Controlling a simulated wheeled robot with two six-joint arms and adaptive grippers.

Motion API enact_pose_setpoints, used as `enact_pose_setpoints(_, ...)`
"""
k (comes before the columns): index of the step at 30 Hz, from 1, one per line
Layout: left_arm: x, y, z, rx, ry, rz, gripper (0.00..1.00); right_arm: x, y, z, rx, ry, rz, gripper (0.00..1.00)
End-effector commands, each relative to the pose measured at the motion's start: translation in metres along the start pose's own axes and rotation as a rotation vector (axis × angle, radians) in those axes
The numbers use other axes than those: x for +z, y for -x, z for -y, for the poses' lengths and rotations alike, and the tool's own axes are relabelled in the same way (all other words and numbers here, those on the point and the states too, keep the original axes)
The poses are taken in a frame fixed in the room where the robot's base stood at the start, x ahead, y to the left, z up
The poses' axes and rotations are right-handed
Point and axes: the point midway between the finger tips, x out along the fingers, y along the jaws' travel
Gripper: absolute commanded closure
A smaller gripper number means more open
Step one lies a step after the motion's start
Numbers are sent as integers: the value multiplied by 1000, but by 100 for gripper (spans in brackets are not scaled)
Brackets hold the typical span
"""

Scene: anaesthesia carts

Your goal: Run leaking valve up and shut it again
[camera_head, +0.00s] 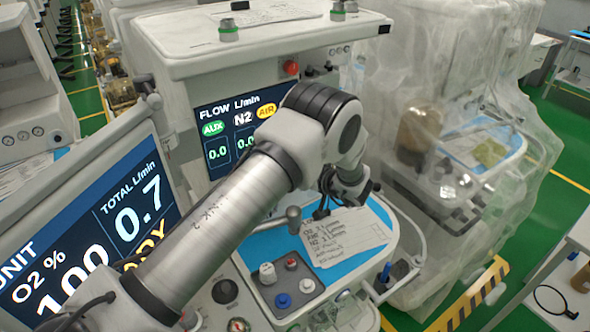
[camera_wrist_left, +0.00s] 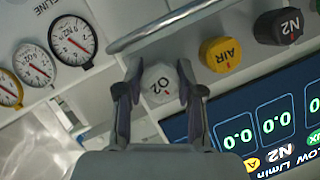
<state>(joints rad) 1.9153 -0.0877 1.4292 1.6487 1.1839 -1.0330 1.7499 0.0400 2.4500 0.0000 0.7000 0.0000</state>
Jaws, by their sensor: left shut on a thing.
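In the left wrist view, a white knob marked O2 (camera_wrist_left: 160,88) sits between the two fingers of my left gripper (camera_wrist_left: 160,70), which is shut on it. The red mark on the knob shows. Beside it are a yellow AIR knob (camera_wrist_left: 220,54) and a black N2 knob (camera_wrist_left: 279,27). In the head view my left arm crosses the flow panel, and the wrist hides the O2 knob; the left gripper (camera_head: 345,186) is only partly visible. The flow display (camera_head: 221,128) reads 0.0 for AUX and N2. The unit display (camera_head: 105,225) reads O2 100 % and total 0.7.
Several round gauges (camera_wrist_left: 72,40) and a metal rail (camera_wrist_left: 165,25) flank the knobs. A handwritten card (camera_head: 346,236) lies on the blue worktop, near several small knobs (camera_head: 267,273). A plastic-covered cart (camera_head: 450,130) stands at the right. Green floor lies beyond.

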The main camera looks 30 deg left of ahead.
Motion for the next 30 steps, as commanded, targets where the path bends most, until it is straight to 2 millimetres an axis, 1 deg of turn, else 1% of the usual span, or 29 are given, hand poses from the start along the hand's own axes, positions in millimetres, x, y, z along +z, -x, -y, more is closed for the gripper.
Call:
enact_pose_setpoints(6, -1, 0, -1, -62, -146, -3, 98, 0, -4, 0, 0, 0, 0, 60)
enact_pose_setpoints(12, 0, 0, -1, -100, -241, -2, 98, 0, -6, 0, 0, 0, 0, 60)
enact_pose_setpoints(20, -1, 0, 0, -121, -291, -3, 98, 0, -8, 0, 0, 0, 0, 60)
enact_pose_setpoints(30, -2, 0, 0, -122, -295, -3, 98, 0, -8, 0, 0, 0, 0, 60)
